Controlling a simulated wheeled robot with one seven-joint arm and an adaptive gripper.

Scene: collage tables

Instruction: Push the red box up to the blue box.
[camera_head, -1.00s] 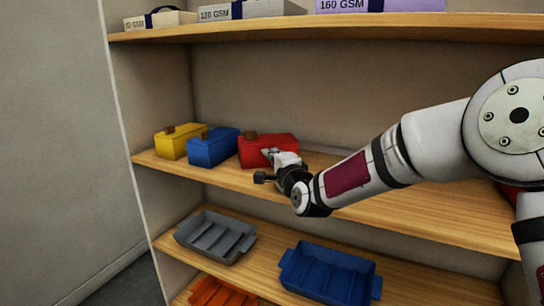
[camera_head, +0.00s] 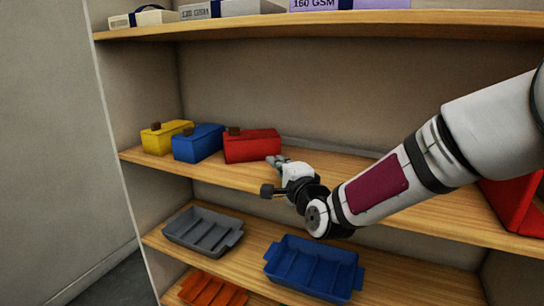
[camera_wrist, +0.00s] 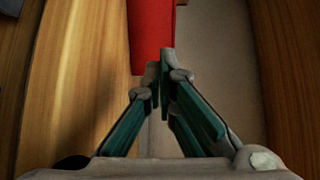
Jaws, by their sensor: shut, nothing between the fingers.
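The red box (camera_head: 252,146) stands on the middle shelf in the head view, right of the blue box (camera_head: 197,145). Their near ends look touching or almost touching; I cannot tell if a thin gap remains. My gripper (camera_head: 275,161) is shut and empty, with its fingertips at the lower right end of the red box. In the wrist view the red box (camera_wrist: 151,35) lies just beyond the closed fingertips (camera_wrist: 164,72); contact is unclear. The blue box is not clearly visible there.
A yellow box (camera_head: 164,138) stands left of the blue box. The shelf board (camera_head: 350,166) is clear right of the red box up to a red object (camera_head: 515,207). Grey (camera_head: 203,232) and blue (camera_head: 313,269) trays lie on the shelf below.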

